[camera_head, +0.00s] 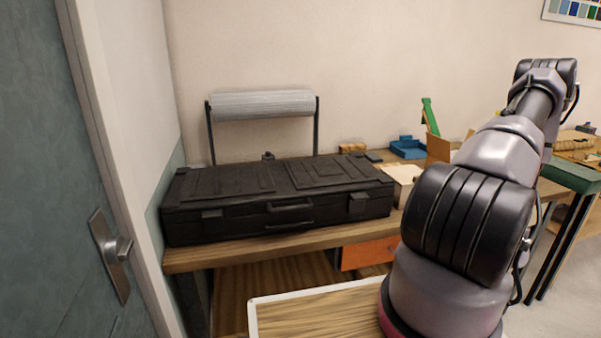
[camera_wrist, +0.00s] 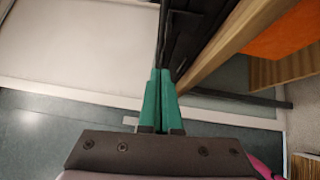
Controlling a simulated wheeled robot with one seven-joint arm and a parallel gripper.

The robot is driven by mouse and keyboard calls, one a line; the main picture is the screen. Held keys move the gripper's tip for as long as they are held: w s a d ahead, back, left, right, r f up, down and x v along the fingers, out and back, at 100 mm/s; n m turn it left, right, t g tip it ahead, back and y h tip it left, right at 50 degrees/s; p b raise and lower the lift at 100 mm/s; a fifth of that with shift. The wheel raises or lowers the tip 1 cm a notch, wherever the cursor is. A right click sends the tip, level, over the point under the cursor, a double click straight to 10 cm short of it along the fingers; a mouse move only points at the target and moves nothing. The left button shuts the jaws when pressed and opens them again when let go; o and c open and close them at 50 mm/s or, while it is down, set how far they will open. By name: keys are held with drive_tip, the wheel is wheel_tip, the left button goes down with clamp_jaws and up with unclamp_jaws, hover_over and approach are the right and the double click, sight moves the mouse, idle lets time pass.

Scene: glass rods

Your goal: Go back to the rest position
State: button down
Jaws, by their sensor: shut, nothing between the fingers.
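My gripper (camera_wrist: 160,88) shows in the wrist view with its two green fingers pressed together and nothing between them. In the head view my arm rises at the right, and the gripper cannot be made out there.
A black case (camera_head: 275,200) lies on the wooden workbench (camera_head: 225,252), with a grey roll (camera_head: 262,104) on a stand behind it. An orange drawer (camera_head: 368,254) hangs below. A blue-grey door (camera_head: 45,200) stands at the left. A blue tray (camera_head: 408,150) sits further back.

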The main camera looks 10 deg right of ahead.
drive_tip(key=s+a+r+m+g+h, duration=0.1)
drive_tip(key=a+r+m+h, duration=0.3)
drive_tip(key=r+m, duration=0.6)
drive_tip(key=s+a+r+m+g+h, duration=0.2)
drive_tip(key=a+r+m, duration=0.7)
drive_tip(key=r, duration=0.5)
drive_tip(key=s+a+r+m+g+h, duration=0.2)
drive_tip(key=a+r+m+h, duration=0.3)
drive_tip(key=r+m, duration=0.7)
drive_tip(key=shift+s+a+m+h, duration=0.15)
drive_tip(key=shift+a+m+h, duration=0.15)
drive_tip(key=shift+a+m, duration=0.55)
drive_tip(key=shift+a+n, duration=0.2)
drive_tip(key=shift+n, duration=0.05)
